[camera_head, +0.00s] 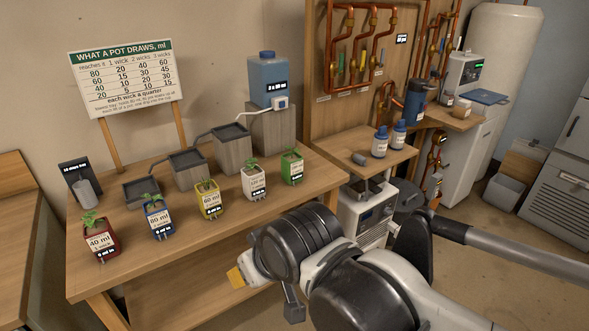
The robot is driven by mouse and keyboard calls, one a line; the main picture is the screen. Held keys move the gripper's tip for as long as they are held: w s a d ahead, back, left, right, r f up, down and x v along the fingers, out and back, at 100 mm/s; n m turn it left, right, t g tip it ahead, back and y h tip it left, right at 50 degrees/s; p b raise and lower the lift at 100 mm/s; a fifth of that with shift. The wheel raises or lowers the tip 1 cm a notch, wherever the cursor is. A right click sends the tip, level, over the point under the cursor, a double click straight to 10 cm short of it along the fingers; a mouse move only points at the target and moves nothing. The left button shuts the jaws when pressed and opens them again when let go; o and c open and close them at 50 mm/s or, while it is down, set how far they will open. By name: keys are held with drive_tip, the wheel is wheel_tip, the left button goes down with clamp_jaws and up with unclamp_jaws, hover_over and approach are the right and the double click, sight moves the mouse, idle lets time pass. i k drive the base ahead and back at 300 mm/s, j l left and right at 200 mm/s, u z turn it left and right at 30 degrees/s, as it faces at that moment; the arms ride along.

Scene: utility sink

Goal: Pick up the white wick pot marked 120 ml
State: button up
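The white wick pot (254,186) stands upright on the wooden bench, with a small green plant in it. Its label appears to read 120 ml, though the print is small. It is between the yellow pot (209,201) on its left and the green pot (292,168) on its right, with gaps on both sides. My arm fills the lower middle of the view. An orange-yellow tip of my gripper (237,278) shows in front of the bench's front edge, apart from the white pot. The rest of the gripper is hidden behind my arm links, so its opening cannot be seen.
The blue pot (158,220) and red pot (100,238) stand farther left on the bench (190,255). Stepped grey trays (187,170) and a blue tank (268,80) are behind the pots. A sign (123,78) stands at the back. Bottles (379,142) stand at right.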

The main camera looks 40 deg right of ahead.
sight(253, 175)
drive_tip(key=i+j+z, duration=0.2)
drive_tip(key=j+z, duration=0.25)
drive_tip(key=i+j+z, duration=0.15)
drive_tip(key=j+z, duration=0.7)
drive_tip(key=i+l, duration=0.05)
